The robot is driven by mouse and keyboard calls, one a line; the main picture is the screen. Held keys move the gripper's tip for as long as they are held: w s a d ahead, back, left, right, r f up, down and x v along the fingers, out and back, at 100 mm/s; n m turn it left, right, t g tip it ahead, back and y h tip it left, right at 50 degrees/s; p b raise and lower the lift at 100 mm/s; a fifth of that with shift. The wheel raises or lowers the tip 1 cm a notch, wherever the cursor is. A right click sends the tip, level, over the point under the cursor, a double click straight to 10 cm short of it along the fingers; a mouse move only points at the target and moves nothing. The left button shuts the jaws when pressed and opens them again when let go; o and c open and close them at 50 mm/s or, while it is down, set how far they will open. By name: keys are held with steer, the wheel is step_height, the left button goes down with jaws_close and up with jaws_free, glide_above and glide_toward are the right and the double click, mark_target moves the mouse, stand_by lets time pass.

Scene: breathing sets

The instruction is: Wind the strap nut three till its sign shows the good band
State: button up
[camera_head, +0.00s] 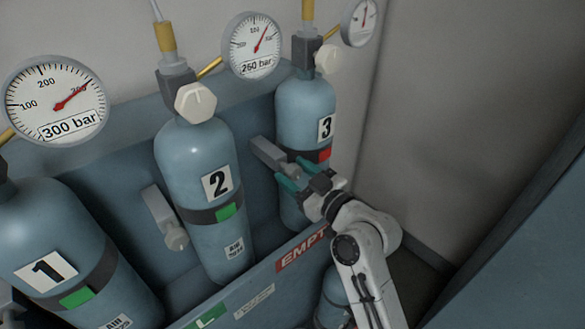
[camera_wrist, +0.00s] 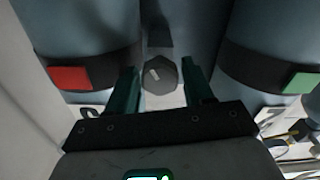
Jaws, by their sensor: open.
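Cylinder three (camera_head: 303,105) is blue, stands at the right of the rack and wears a dark strap. Its sign (camera_head: 324,155) on the strap is red; a red sign (camera_wrist: 70,77) also shows at the left in the wrist view. The strap nut three (camera_wrist: 160,76) is a dark grey faceted knob with a pale mark. My gripper (camera_head: 296,174) is open at cylinder three's strap. In the wrist view the two green fingers of my gripper (camera_wrist: 160,92) stand either side of the nut. I cannot tell whether they touch it. In the head view the gripper mostly hides the nut.
Cylinder two (camera_head: 190,150) with a green sign (camera_head: 225,212) stands left of cylinder three. Cylinder one (camera_head: 70,235), also with a green sign (camera_head: 76,298), is further left. The rack's front panel (camera_head: 262,288) runs below my gripper. A wall is close at the right.

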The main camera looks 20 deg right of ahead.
steer(key=shift+w+a, duration=0.15)
steer(key=shift+w, duration=0.4)
steer(key=c, duration=0.8)
steer(key=shift+m, duration=0.9)
steer(key=o, duration=0.8)
steer(key=shift+s, duration=0.1)
steer(key=b+v, duration=0.2)
steer(key=v, duration=0.8)
steer(key=shift+s, duration=0.35)
